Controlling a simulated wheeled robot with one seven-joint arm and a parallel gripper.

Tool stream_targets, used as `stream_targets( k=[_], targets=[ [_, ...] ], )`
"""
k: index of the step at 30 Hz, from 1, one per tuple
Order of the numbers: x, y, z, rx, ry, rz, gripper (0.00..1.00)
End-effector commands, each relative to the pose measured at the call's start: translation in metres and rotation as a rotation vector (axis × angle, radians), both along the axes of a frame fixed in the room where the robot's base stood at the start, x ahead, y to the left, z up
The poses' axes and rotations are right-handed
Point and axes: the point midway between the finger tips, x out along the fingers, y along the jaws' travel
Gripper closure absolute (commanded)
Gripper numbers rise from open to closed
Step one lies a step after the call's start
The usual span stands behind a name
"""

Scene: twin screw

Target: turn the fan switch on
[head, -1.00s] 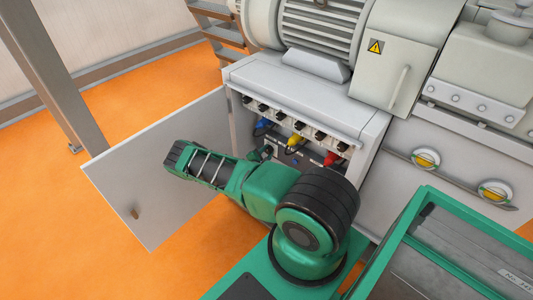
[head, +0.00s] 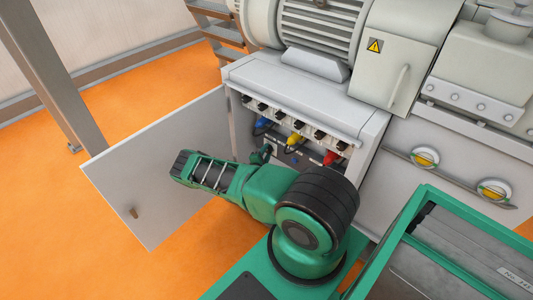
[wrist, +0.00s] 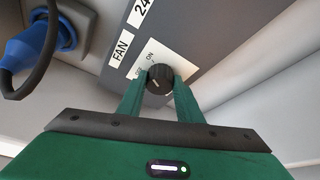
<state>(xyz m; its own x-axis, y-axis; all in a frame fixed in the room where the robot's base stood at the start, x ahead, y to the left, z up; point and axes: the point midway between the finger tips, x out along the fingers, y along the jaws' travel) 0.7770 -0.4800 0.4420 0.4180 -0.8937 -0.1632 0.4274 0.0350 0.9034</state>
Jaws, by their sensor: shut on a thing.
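The fan switch is a small round black knob (wrist: 159,80) on the dark panel, beside a white "FAN" label (wrist: 121,47) in the wrist view. A plate with "ON" and a partly covered second word sits by the knob. My gripper (wrist: 158,84) has its two green fingers on either side of the knob and is shut on it. A small pale mark shows on the knob face; its exact direction is hard to tell.
A blue plug (wrist: 30,45) with a dark cable is left of the switch. In the head view the cabinet door (head: 150,185) stands open at left.

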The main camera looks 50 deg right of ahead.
Motion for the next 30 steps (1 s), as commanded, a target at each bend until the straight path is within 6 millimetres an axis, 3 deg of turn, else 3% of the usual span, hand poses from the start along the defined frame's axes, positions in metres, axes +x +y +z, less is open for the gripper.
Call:
stream_targets(
  k=[2,3,5,17,30],
  targets=[
    [0.001,0.003,-0.003,0.006,0.000,0.003,0.90],
    [0.001,0.003,-0.003,0.007,0.001,0.002,0.63],
    [0.001,0.003,-0.003,0.006,0.000,0.003,0.49],
    [-0.002,0.006,0.000,0.003,0.001,0.001,0.49],
    [-0.032,0.073,0.011,0.003,0.004,0.003,0.49]
  ],
)
